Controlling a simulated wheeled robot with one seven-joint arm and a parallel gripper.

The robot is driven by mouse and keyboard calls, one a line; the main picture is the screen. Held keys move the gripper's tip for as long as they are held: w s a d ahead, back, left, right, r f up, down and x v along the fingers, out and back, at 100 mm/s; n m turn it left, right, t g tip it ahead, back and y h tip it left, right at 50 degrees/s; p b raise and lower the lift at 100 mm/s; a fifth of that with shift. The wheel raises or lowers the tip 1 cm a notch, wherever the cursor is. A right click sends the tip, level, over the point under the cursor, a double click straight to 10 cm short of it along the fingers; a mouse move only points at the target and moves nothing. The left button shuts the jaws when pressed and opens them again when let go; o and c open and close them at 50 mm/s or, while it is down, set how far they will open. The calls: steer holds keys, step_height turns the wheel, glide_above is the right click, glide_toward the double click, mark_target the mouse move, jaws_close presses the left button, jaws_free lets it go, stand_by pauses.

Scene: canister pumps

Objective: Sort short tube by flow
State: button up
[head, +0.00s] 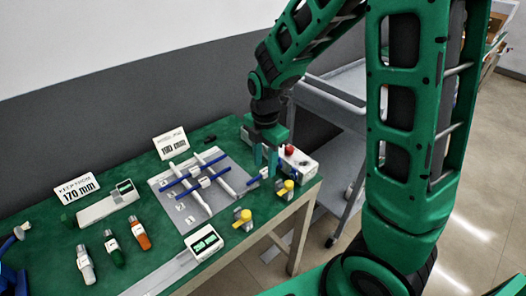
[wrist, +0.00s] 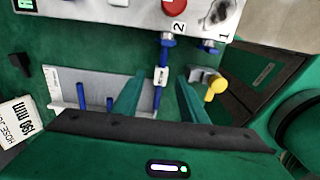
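A short tube (wrist: 160,78) with blue ends and a white label runs down from port 2 of a white box (wrist: 120,10), which has a red button (wrist: 173,5) and ports numbered 1 and 2. In the head view the white box (head: 304,166) stands at the table's right end. My gripper (wrist: 160,95) is open, with the tube between its fingers and a gap on each side. In the head view my gripper (head: 266,172) points down beside the box and partly hides the tube.
Yellow-knobbed valves stand near the front edge, one (head: 286,188) by the box and one (head: 243,216) further left. Signs read 170 mm (head: 77,187) and 190 mm (head: 170,143). A grey cart (head: 335,105) stands behind.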

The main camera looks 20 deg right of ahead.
steer(key=shift+f, duration=0.9)
jaws_close()
steer(key=shift+s+a, duration=0.2)
steer(key=shift+a, duration=0.5)
steer(key=shift+s+a, duration=0.2)
steer(key=shift+a, duration=0.45)
steer(key=shift+r, duration=3.05)
